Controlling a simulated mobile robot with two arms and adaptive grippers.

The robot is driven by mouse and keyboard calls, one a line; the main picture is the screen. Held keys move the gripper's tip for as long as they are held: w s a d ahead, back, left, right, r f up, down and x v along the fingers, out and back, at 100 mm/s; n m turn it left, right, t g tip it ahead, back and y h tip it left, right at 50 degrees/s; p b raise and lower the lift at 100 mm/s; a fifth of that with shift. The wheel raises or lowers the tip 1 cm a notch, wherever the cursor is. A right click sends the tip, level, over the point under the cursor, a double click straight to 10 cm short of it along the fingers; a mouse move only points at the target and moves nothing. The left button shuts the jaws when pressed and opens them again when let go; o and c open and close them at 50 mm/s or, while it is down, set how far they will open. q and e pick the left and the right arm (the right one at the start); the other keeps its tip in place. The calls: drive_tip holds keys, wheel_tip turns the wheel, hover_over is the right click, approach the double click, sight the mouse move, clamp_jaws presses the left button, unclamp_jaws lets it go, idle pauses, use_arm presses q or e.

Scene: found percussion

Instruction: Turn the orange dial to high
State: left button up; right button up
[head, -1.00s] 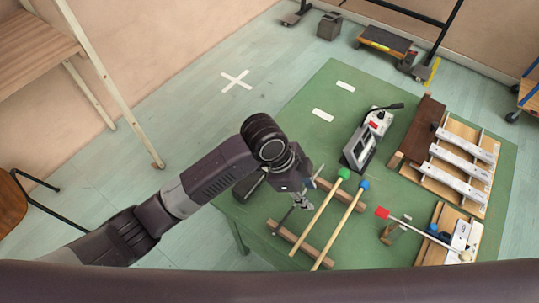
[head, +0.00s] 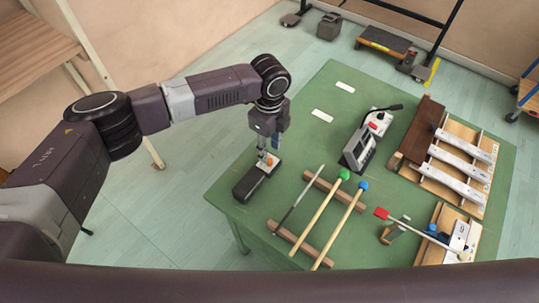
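A small black box (head: 248,187) with a pale top panel sits at the left edge of the green table. A small orange spot, which looks like the dial (head: 271,162), shows at the box's far end; its setting is too small to read. My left gripper (head: 265,157) points down right over that far end, at or just above the orange part. Whether its fingers touch the dial, or are open or shut, I cannot tell. My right gripper is not in view.
Mallets with green (head: 344,174) and blue (head: 362,185) heads and a thin stick lie on wooden rails right of the box. A grey device (head: 360,149) with a microphone stands further back. Metal bars (head: 463,163) on wooden frames are at the right.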

sight(269, 160)
use_arm(q)
drive_tip(key=shift+f+p, duration=0.3)
drive_tip(key=shift+f, duration=2.1)
drive_tip(key=shift+c, duration=0.3)
clamp_jaws()
